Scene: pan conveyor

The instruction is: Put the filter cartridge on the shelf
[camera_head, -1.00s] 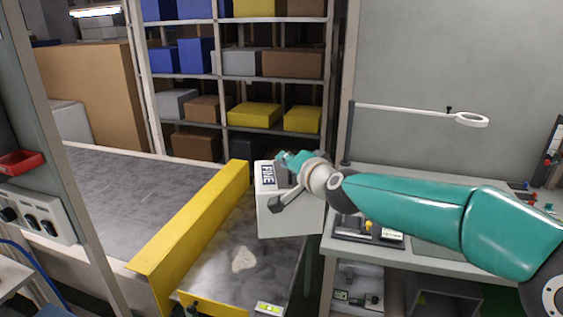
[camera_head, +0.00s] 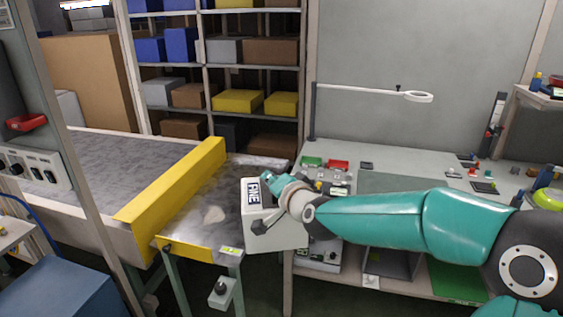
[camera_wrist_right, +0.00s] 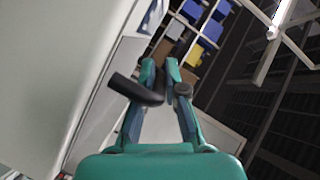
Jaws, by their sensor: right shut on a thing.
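The filter cartridge (camera_head: 275,232) is a white box with a dark label reading "FINE" and a dark handle bar, in the middle of the head view. My right gripper (camera_head: 270,188) is shut on it at its upper part, and my teal arm reaches in from the right. In the right wrist view the gripper's fingers (camera_wrist_right: 162,68) close near the dark bar (camera_wrist_right: 135,90), and the cartridge's pale side (camera_wrist_right: 60,70) fills the left. A shelf rack (camera_head: 204,80) stands at the back, and a small shelf (camera_head: 540,97) shows at the right edge. My left gripper is out of view.
The conveyor (camera_head: 195,205) with its yellow guard (camera_head: 175,185) lies left of the cartridge. Yellow, brown, blue and grey boxes fill much of the rack.

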